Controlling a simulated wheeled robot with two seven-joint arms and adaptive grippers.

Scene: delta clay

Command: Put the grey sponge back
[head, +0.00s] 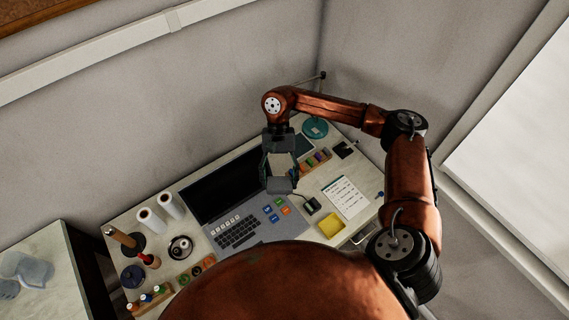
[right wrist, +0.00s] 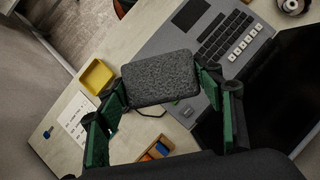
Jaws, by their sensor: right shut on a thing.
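The grey sponge (right wrist: 160,77) is a dark, speckled block with rounded corners, held between the green-padded fingers of my right gripper (right wrist: 161,92) in the right wrist view. In the head view the sponge (head: 280,185) shows at the lower end of my right gripper (head: 280,175), which hangs over the desk (head: 202,267) beside the laptop (head: 240,205). The sponge appears to be above the surface, but its exact height is hard to tell. My left gripper is not in view.
A shallow yellow tray (head: 331,225) stands empty at the desk's right front, near a white list (head: 344,196). Coloured pieces in a wooden rack (head: 316,160) stand behind. White rolls (head: 170,205) stand at left.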

